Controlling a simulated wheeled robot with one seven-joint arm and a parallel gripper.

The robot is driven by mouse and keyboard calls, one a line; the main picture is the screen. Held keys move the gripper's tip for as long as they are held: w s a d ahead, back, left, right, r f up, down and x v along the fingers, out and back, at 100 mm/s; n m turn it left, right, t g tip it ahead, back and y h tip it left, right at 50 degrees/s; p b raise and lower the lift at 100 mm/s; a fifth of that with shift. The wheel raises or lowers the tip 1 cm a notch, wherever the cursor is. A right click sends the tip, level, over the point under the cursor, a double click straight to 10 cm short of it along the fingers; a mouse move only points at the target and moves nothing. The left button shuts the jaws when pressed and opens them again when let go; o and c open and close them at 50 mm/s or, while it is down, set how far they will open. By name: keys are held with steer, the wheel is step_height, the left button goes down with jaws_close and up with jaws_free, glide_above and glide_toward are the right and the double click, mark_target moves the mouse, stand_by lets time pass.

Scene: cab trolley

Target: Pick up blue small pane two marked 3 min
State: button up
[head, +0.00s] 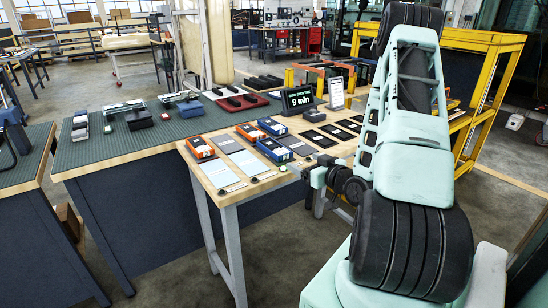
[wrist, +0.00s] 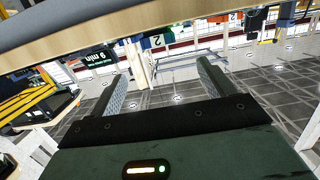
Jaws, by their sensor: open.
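My gripper (wrist: 162,85) is open and empty in the wrist view, its two fingers spread apart below the edge of a wooden tabletop. The markings on the panes are too small to read, so I cannot tell which is pane two marked 3 min. Blue boxes (head: 274,150) and orange boxes (head: 199,148) stand behind and beside the panes. My gripper is near the table's front edge, partly hidden by my arm.
A black display reading 9 min (head: 297,99) stands at the table's back, with a white sign (head: 337,94) beside it. Several black panes (head: 318,139) lie to the right. A green-topped bench (head: 130,145) adjoins on the left. A yellow frame (head: 490,90) stands at right.

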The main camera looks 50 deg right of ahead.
glide_toward(280, 150)
steer(key=x, duration=0.5)
steer(key=shift+a, duration=0.2)
steer(key=shift+x, duration=3.1)
steer(key=shift+d+f, duration=0.1)
steer(key=shift+s, duration=0.1)
steer(key=c, duration=1.3)
